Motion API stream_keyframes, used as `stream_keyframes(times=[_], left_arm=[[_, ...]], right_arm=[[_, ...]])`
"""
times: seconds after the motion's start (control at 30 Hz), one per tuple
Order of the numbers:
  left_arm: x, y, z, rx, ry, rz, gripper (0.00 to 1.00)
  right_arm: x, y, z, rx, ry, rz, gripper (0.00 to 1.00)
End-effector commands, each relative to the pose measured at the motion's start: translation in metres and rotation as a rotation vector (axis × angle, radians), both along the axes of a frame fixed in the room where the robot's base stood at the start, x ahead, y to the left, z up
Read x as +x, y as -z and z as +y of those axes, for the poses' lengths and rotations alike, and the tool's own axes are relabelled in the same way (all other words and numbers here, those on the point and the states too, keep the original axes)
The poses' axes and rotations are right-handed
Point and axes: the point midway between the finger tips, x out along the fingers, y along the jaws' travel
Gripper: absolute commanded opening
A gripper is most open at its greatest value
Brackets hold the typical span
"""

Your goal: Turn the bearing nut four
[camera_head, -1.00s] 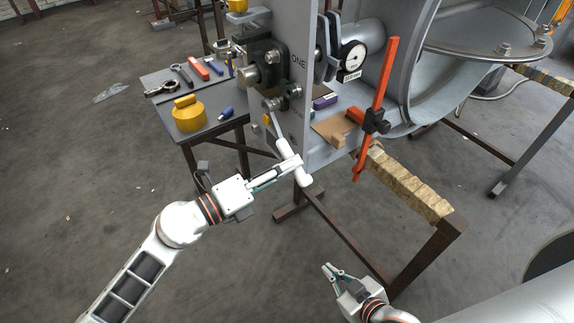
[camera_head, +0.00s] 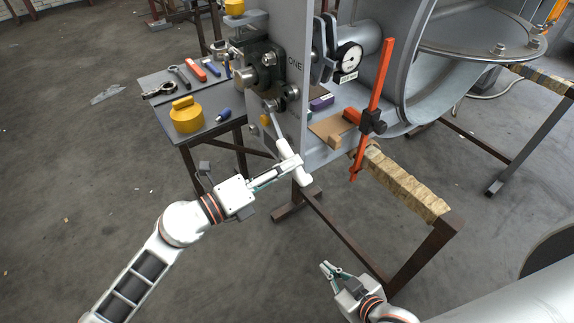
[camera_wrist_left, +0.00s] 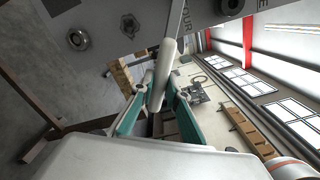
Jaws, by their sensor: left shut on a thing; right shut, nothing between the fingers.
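A wrench-like tool with a white handle (camera_head: 291,158) hangs slanted in front of the upright grey plate (camera_head: 296,110). Its thin metal shank runs up toward a black bearing fitting (camera_head: 286,97). My left gripper (camera_head: 290,165) is shut on the handle. In the left wrist view, the handle (camera_wrist_left: 166,68) stands between my left fingers (camera_wrist_left: 158,95), and the shank crosses a label ending in "OUR" (camera_wrist_left: 187,27). The tool's far end is out of that view, so its seat on the nut cannot be confirmed. My right gripper (camera_head: 329,270) is shut and empty, low and away from the plate.
A small table (camera_head: 160,108) at the left holds a yellow weight (camera_head: 186,116) and hand tools. A dial gauge (camera_head: 348,57) and a red upright bar (camera_head: 376,100) stand right of the plate. A trestle with padded top (camera_head: 405,185) is below.

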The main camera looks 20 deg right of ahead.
Motion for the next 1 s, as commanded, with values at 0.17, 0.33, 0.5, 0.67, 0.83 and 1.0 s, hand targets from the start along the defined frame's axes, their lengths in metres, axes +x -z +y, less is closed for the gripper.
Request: stream_keyframes(times=[0.17, 0.33, 0.5, 0.67, 0.83, 1.0], left_arm=[[0.0003, -0.0017, -0.0007, -0.001, 0.000, -0.001, 0.00], [0.0011, -0.0018, -0.0023, -0.001, 0.000, -0.001, 0.00], [0.0011, -0.0008, -0.0027, -0.001, 0.000, -0.001, 0.00], [0.0011, -0.0008, -0.0027, -0.001, 0.000, -0.001, 0.00], [0.0017, -0.0014, -0.0044, -0.001, 0.000, -0.001, 0.00], [0.0032, -0.0022, -0.0087, -0.002, 0.000, -0.002, 0.00]], right_arm=[[0.0004, -0.0018, 0.0000, 0.000, 0.000, -0.001, 0.00], [0.0013, -0.0056, -0.0001, 0.000, 0.000, -0.004, 0.00], [0.0014, -0.0057, -0.0002, -0.001, 0.001, -0.005, 0.00], [0.0014, -0.0056, -0.0003, 0.000, 0.001, -0.004, 0.00], [0.0017, -0.0068, -0.0003, 0.000, 0.000, -0.005, 0.00], [0.0023, -0.0091, -0.0004, 0.000, 0.000, -0.006, 0.00]])
